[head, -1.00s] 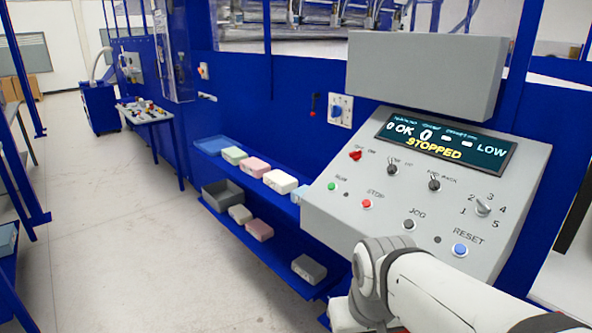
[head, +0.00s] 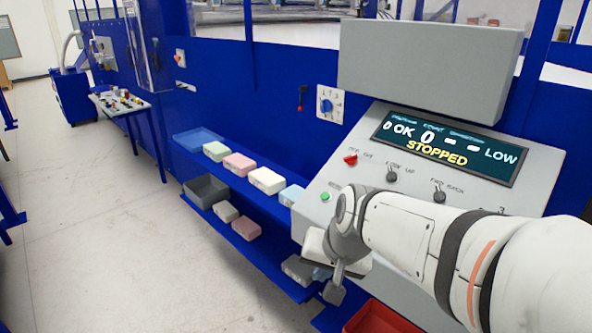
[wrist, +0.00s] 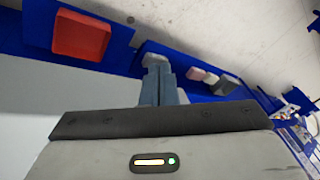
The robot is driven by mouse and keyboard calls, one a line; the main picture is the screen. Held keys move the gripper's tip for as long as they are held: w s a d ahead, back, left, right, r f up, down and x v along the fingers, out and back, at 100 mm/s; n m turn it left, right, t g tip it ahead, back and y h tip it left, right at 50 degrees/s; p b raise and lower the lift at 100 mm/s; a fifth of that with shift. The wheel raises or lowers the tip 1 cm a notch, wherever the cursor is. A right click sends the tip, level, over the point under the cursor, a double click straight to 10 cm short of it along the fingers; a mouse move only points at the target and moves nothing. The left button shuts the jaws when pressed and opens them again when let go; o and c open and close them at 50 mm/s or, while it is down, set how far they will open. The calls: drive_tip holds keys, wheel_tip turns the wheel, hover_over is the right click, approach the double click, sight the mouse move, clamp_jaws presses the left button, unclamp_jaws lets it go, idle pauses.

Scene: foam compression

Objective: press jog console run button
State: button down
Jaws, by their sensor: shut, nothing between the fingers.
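The jog console (head: 552,165) is a grey sloped panel whose display (head: 445,148) reads STOPPED. Its green run button (head: 324,197) shows at the panel's left edge, just left of my wrist. In the wrist view the closed fingers (wrist: 160,82) stand over the lower shelf area; the run button is not in that view.
A red knob (head: 350,159) and black switches (head: 392,175) sit on the panel near my arm. Blue shelves (head: 262,242) at left hold several foam blocks (head: 239,164) and a dark bin (head: 206,190). A red tray (wrist: 80,38) lies below the console. The floor at left is clear.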

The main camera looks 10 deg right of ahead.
sight(325, 196)
drive_tip(key=w+r+m+t+p, duration=0.2)
drive_tip(key=w+r+m, duration=0.3)
drive_tip(key=w, duration=0.4)
drive_tip(key=w+d+r+m+t+y+p, duration=0.1)
drive_tip(key=w+r+m+t+p, duration=0.2)
drive_tip(key=w+r+m, duration=0.3)
drive_tip(key=w+r+p, duration=0.1)
drive_tip(key=w, duration=0.2)
drive_tip(key=shift+w+d+r, duration=0.15)
drive_tip(key=shift+w+r, duration=0.05)
drive_tip(key=shift+w, duration=0.05)
drive_tip(key=shift+f, duration=0.1)
drive_tip(key=d+f+b, duration=0.1)
drive_tip(key=f+b, duration=0.1)
drive_tip(key=w+d+f+b, duration=0.1)
drive_tip(key=f+b, duration=0.1)
drive_tip(key=w+d+f+b, duration=0.1)
drive_tip(key=f+b, duration=0.1)
drive_tip(key=shift+w+f, duration=0.1)
drive_tip(key=shift+f, duration=0.2)
drive_tip(key=shift+w+d+f+b, duration=0.25)
drive_tip(key=shift+d+f+b, duration=0.15)
drive_tip(key=shift+b, duration=0.25)
drive_tip(key=shift+f, duration=0.1)
